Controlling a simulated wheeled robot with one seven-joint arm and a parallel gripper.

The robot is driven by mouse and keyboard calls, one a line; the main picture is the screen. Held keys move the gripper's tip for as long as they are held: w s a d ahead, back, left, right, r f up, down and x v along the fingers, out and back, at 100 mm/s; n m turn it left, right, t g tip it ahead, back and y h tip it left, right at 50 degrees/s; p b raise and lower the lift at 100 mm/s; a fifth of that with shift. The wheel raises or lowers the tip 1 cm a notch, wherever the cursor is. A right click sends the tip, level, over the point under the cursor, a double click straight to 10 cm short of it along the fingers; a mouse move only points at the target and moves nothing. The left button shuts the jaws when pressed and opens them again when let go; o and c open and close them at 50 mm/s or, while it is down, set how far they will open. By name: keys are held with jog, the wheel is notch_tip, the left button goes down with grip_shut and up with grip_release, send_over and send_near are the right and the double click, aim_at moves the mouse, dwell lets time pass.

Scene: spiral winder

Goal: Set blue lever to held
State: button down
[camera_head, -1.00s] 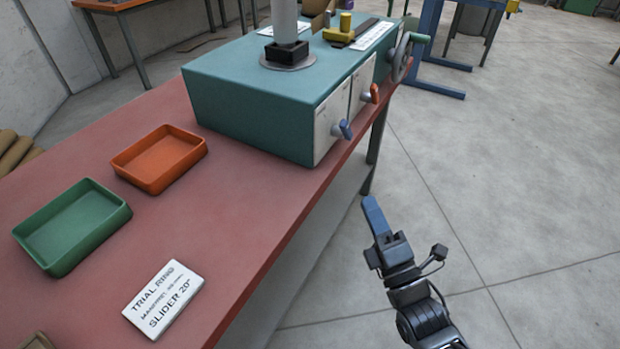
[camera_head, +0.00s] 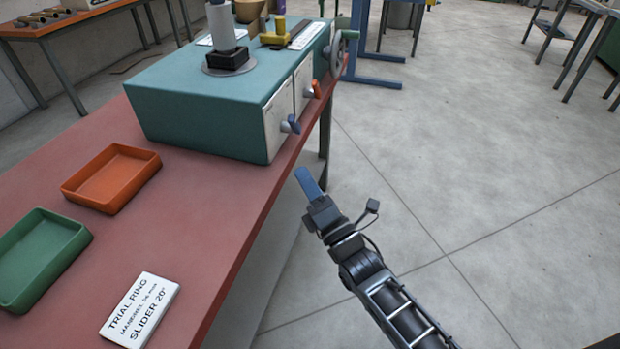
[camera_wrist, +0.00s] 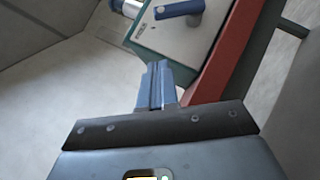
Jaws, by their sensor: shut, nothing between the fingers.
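The blue lever (camera_head: 291,125) sticks out from the white plate on the front of the teal machine box (camera_head: 195,120). In the wrist view the blue lever (camera_wrist: 180,9) shows near the top, lying roughly sideways on its pale hub, tilted slightly. My gripper (camera_head: 303,172) is shut and empty. It is in front of the bench edge, below and to the right of the lever in the head view, apart from it. In the wrist view my gripper's fingertips (camera_wrist: 158,68) lie together, below the lever in the picture. The plate's markings are too small to read.
An orange lever (camera_head: 313,89) and a handwheel (camera_head: 338,55) are farther along the machine front. The red bench (camera_head: 190,215) holds an orange tray (camera_head: 110,178), a green tray (camera_head: 40,258) and a white sign (camera_head: 140,310). The floor right of the bench is clear around my arm.

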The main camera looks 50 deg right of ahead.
aim_at(295, 125)
jog(key=w+d+r+p, duration=0.2)
jog(key=w+d+r, duration=0.2)
jog(key=w+d, duration=0.1)
jog(key=shift+w+r+p, duration=0.35)
jog(key=shift+w+r, duration=0.05)
jog(key=shift+w, duration=0.45)
jog(key=shift+r, duration=0.1)
